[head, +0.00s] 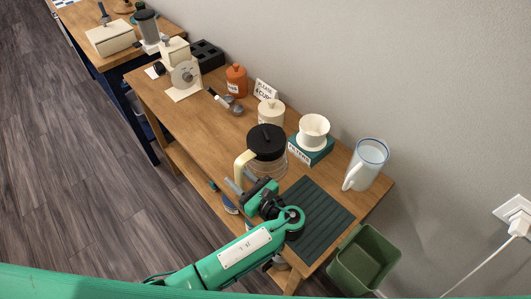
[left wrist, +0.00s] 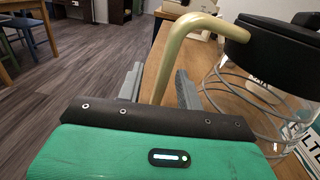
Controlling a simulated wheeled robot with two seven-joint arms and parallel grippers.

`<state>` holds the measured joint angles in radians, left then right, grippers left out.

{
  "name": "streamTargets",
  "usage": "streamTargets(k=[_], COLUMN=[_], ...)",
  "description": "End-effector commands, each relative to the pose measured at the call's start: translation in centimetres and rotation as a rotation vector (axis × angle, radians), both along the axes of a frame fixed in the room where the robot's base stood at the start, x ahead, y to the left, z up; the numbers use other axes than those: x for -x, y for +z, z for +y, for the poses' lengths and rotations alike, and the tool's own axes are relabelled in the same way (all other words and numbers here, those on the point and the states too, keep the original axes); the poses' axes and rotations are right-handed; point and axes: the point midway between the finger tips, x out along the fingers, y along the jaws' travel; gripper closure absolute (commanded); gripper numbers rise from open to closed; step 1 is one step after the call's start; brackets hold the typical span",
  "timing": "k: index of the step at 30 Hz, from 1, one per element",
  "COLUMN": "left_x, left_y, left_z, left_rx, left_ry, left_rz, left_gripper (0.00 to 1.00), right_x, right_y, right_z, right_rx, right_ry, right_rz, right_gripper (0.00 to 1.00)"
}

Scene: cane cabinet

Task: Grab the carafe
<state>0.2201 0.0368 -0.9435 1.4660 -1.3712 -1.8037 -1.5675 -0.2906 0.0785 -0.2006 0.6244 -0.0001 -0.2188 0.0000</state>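The carafe (head: 268,168) stands on the wooden table, with a black lid, a clear glass body and a cream handle (head: 240,165) on its left side. My left gripper (head: 241,182) is low at the handle, close to the table's front edge. In the left wrist view the cream handle (left wrist: 176,52) rises between the two grey fingers of the gripper (left wrist: 158,85), with a gap seen on each side. The gripper is open. The carafe's black lid (left wrist: 285,50) and wire-ringed glass are at the right there. My right gripper is not in view.
A dark ribbed mat (head: 318,212) lies right of my gripper. A white pitcher (head: 366,165), a white dripper (head: 313,131) on a teal filter box, a cream jar (head: 271,112) and an orange jar (head: 236,80) stand along the wall. A green bin (head: 363,262) is beyond the table's right end.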

Motion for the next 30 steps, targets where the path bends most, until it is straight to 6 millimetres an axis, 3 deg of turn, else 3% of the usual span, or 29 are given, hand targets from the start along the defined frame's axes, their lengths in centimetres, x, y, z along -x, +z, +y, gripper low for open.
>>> streamTargets(k=[4, 11, 15, 17, 30], left_x=[-1.3, -1.4, -1.4, -1.4, -1.4], left_y=[0.1, 0.0, 0.0, 0.0, 0.3], left_z=[1.6, 1.7, 1.7, 1.7, 1.6], left_rx=[-0.002, 0.0, 0.0, 0.0, 0.001], left_ry=[0.0, 0.0, 0.0, 0.0, 0.0], left_rz=[0.001, 0.001, 0.001, 0.001, -0.002], left_gripper=[0.64, 0.64, 0.91, 1.0, 1.0], right_x=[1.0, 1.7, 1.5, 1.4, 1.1], right_y=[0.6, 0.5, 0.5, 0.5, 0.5], right_z=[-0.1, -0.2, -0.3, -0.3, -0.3], right_rx=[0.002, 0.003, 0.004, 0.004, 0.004], right_ry=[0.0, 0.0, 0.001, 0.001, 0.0], right_rz=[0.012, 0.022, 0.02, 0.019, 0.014], right_gripper=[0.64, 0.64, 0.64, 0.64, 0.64])
